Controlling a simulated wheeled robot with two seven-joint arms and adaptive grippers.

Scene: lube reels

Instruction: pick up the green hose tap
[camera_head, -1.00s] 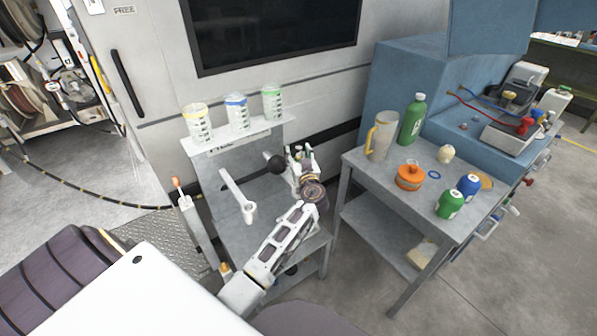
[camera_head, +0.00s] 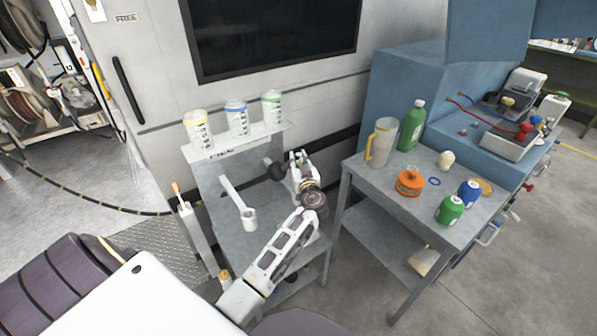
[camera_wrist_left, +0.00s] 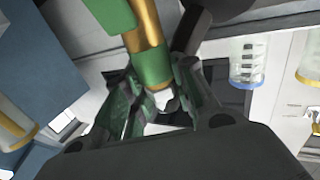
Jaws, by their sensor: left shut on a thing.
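The green hose tap (camera_wrist_left: 150,62), a green piece with a gold-brown middle section, fills the top centre of the left wrist view. My left gripper (camera_wrist_left: 155,100) is shut on its lower end, with a dark finger on either side. In the head view my left gripper (camera_head: 298,160) is above the right part of the grey cart, and the tap is too small and covered to make out clearly there. My right gripper is not in view.
A grey cart (camera_head: 262,222) carries a white handle (camera_head: 238,205) and a top shelf with three cups (camera_head: 237,118). A dark rounded part (camera_head: 275,168) is close beside my gripper. The right table (camera_head: 400,205) holds a jug (camera_head: 381,142), bottles and an orange can (camera_head: 409,182).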

